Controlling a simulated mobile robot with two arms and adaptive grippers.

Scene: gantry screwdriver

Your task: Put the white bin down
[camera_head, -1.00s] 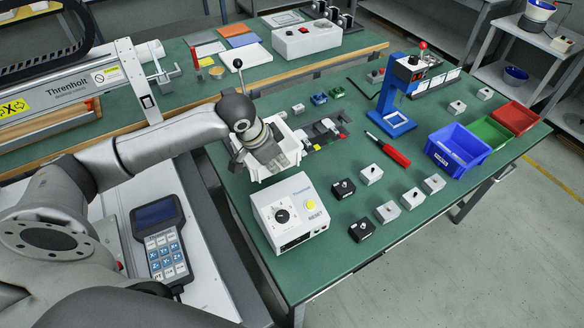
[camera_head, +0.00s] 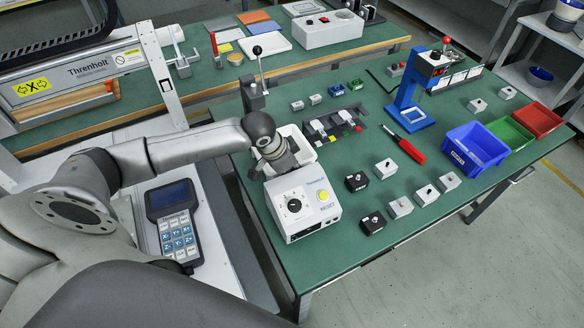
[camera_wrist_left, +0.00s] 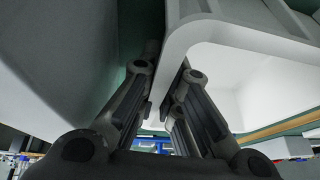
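The white bin (camera_head: 304,151) is at the left of the green table, right behind the white control box, and shows partly past my gripper. My left gripper (camera_head: 277,163) is at the bin's near left side, above the back of the control box. In the left wrist view its two fingers (camera_wrist_left: 163,92) are on either side of the bin's wall, closed on it, with the bin (camera_wrist_left: 195,42) to the right. I cannot tell whether the bin's bottom touches the table. My right gripper is not in view.
The control box (camera_head: 303,205) with a dial and yellow button stands just in front of the bin. A lever (camera_head: 257,75) rises behind it. A dark fixture (camera_head: 333,126) lies to its right, then a red-handled screwdriver (camera_head: 405,146). Small blocks and blue, green and red bins stand farther right.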

